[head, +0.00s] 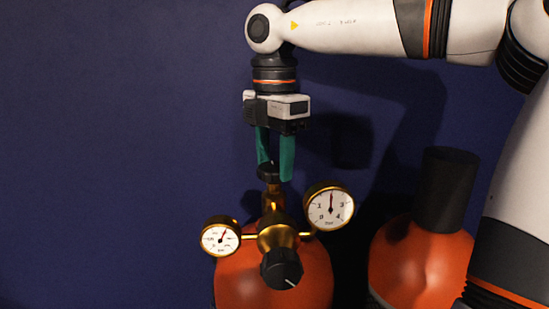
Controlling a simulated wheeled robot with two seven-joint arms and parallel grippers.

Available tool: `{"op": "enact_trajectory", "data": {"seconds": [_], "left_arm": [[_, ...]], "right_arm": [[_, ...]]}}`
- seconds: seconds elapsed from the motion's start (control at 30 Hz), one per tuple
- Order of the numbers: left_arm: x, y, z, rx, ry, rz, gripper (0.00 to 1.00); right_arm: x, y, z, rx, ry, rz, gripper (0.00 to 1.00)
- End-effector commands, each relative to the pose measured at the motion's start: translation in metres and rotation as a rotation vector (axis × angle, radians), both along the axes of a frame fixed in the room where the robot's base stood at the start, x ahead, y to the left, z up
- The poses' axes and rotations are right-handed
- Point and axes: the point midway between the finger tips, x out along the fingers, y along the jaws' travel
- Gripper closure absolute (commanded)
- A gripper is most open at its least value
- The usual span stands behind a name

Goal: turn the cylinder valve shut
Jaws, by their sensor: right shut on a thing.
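The cylinder valve has a black knob (268,172) on top of a brass stem above an orange cylinder (240,284). My right gripper (273,170) points straight down with its green fingers around this knob, shut on it. The knob is partly hidden by the fingers. A brass regulator (277,238) with two round gauges sits in front of the valve, with a black regulator knob (282,269) facing me. My left gripper is not in view.
A second orange cylinder (422,262) with a black cap (446,190) stands at the right, partly behind my right arm. A dark blue wall (110,140) is behind everything. The left side is clear. The left gauge (221,238) and right gauge (329,207) stick out below the fingers.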

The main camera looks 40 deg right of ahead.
Motion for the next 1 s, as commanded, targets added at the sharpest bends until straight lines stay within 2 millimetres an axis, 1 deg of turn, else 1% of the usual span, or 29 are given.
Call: {"op": "enact_trajectory", "data": {"seconds": [0.03,0.3,0.8,0.83,0.93,0.97,1.0], "left_arm": [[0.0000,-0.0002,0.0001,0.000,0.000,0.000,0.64],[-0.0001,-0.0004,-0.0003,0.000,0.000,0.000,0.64],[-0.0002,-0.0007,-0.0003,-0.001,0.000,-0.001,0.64],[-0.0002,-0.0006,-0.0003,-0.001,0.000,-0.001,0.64],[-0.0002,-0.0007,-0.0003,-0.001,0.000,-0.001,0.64],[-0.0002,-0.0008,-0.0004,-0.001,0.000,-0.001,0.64],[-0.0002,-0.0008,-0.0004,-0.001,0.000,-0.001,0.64]], "right_arm": [[0.0008,-0.0003,0.0026,-0.002,-0.008,-0.025,0.74],[0.0009,-0.0004,0.0029,-0.002,-0.009,-0.110,0.74],[0.0010,-0.0005,0.0033,-0.003,-0.010,-0.129,0.74],[0.0010,-0.0005,0.0033,-0.003,-0.010,-0.129,0.50],[0.0009,-0.0005,0.0030,-0.001,-0.009,-0.128,0.34],[0.0008,-0.0004,0.0027,-0.001,-0.008,-0.128,0.30],[0.0007,-0.0004,0.0024,-0.001,-0.007,-0.128,0.30]]}}
